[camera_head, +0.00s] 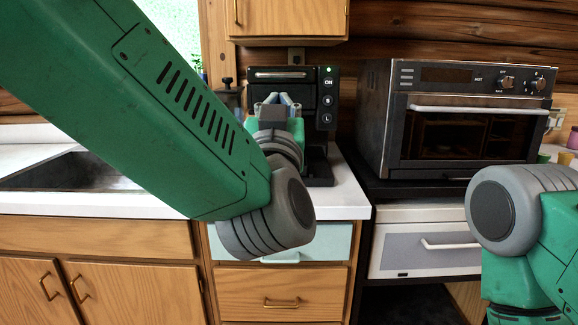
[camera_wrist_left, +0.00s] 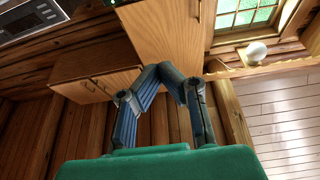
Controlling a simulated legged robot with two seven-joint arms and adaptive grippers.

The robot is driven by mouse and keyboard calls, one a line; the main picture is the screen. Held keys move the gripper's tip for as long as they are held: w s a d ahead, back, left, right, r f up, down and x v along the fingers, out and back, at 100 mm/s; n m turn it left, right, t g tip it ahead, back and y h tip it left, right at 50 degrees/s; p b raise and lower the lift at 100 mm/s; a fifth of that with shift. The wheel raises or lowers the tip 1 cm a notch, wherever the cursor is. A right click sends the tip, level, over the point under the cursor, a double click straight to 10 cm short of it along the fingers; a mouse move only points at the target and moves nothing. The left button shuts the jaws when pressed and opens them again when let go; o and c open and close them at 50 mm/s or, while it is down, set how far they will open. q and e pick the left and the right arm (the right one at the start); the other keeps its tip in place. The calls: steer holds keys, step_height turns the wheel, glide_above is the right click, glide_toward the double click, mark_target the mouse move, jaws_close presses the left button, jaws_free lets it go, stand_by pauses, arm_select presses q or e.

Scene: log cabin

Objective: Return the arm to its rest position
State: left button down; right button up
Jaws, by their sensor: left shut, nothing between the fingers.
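My left arm, green with grey joints, comes in from the upper left of the head view and crosses in front of the counter. My left gripper (camera_head: 284,98) is in front of the black coffee machine (camera_head: 328,92), partly hidden by its own wrist. In the left wrist view the blue-grey fingers of the left gripper (camera_wrist_left: 168,72) meet at their tips with nothing between them. My right arm shows at the right edge of the head view, folded low. Its gripper is out of frame.
A microwave oven (camera_head: 462,118) stands on a dark shelf to the right of the coffee machine. A sink (camera_head: 70,172) is set in the white counter at left. Wooden drawers (camera_head: 283,290) are below, and an upper cabinet (camera_head: 288,18) hangs above the machine.

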arm_select(q)
steer(key=w+a+f+m+g+h, duration=0.1)
steer(key=a+f+g, duration=0.25)
steer(key=f, duration=0.85)
steer(key=w+a+f+g, duration=0.1)
steer(key=a+f+g, duration=0.25)
steer(key=f, duration=0.85)
steer(key=s+a+f+g, duration=0.2)
steer(key=s+a+f, duration=0.1)
steer(key=f, duration=0.5)
steer(key=s+a+f+g, duration=0.2)
steer(key=s+a+f, duration=0.15)
steer(key=f, duration=0.45)
steer(key=s+a+f+g, duration=0.3)
steer(key=s+f, duration=0.3)
steer(key=s, duration=0.3)
steer(key=s+a+f+g+y, duration=0.1)
steer(key=s+a+f+g, duration=0.3)
steer(key=s, duration=0.6)
steer(key=s+a+f+n+g, duration=0.1)
steer(key=s+a+f+g, duration=0.2)
steer(key=s+a+f, duration=0.3)
steer(key=s+f, duration=0.2)
steer(key=s, duration=0.2)
steer(key=shift+a+g+y, duration=0.15)
steer(key=shift+g+y, duration=0.15)
steer(key=shift+y, duration=0.1)
steer(key=shift+w+f, duration=0.1)
steer(key=shift+w, duration=0.05)
